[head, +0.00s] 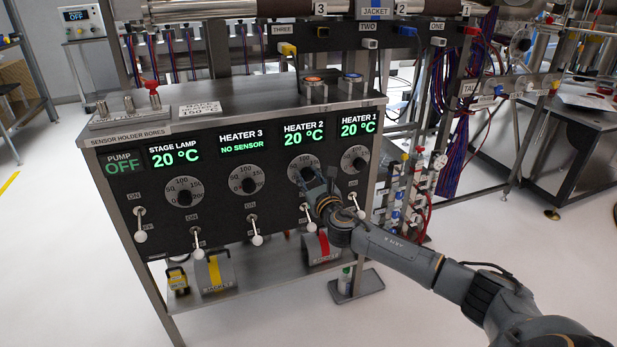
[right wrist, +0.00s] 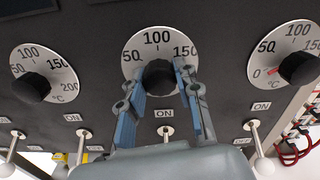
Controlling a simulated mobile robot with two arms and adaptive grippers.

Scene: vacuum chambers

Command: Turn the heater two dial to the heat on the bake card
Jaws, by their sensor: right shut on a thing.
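The heater two dial (head: 297,164) is a pale round scale with a black knob on the cabinet's dark front, under a green HEATER 2 display (head: 304,133) reading 20 °C. My right gripper (head: 314,186) is at this dial. In the right wrist view, its blue fingers (right wrist: 159,76) are on both sides of the black knob (right wrist: 158,91), shut on it. The scale (right wrist: 157,42) shows 50, 100 and 150; the knob's pointer is hidden. The bake card (head: 200,109) is a small white card on the cabinet top; its lower line seems to read 150. My left gripper is not in view.
Heater 3's dial (head: 248,180) and heater 1's dial (head: 355,159) flank this one. Switch levers with white knobs, such as heater 2's (head: 311,226), stick out below the dials.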

